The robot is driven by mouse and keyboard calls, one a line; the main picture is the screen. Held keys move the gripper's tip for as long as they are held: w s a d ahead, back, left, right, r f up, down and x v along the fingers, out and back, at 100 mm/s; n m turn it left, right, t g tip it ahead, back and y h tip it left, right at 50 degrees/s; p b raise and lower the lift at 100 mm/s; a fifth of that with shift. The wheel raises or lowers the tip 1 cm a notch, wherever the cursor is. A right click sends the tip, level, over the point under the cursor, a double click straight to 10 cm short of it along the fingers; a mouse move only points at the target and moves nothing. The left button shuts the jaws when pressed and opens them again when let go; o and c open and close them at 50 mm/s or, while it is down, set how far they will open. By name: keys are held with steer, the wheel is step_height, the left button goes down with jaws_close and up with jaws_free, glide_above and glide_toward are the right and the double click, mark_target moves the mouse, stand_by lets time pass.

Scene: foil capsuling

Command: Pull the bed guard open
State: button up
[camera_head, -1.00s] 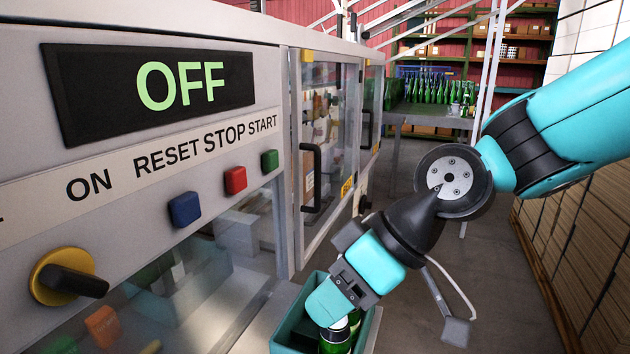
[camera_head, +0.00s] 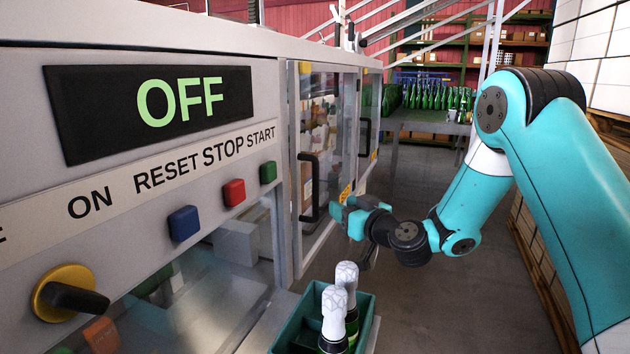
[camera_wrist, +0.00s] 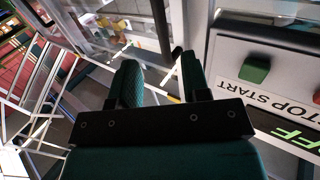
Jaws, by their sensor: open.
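The near clear guard door (camera_head: 325,125) in a grey frame is closed on the machine's side. Its black bar handle (camera_head: 310,187) stands upright on the door; which guard is the bed guard is not labelled legibly. My gripper (camera_head: 338,212) is just right of the handle's lower end. In the wrist view, the handle (camera_wrist: 162,25) runs down toward the space between my open fingers (camera_wrist: 160,68). The fingers are empty, and I cannot tell whether they touch the handle.
A second black handle (camera_head: 365,137) is on the panel farther back. The control panel shows OFF (camera_head: 180,98), with red (camera_head: 234,192), blue (camera_head: 184,223) and green (camera_head: 268,172) buttons. A green crate (camera_head: 366,318) with foil-topped bottles (camera_head: 346,277) stands below.

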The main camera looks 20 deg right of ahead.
mark_target(317, 191)
steer(key=p+x, duration=0.5)
steer(key=x, duration=0.5)
steer(key=shift+w+a+r, duration=0.1)
steer(key=shift+a, duration=0.05)
steer(key=shift+w+a+p, duration=0.2)
steer(key=shift+w+p, duration=0.25)
steer(key=shift+w, duration=0.25)
steer(key=shift+c, duration=0.4)
jaws_close()
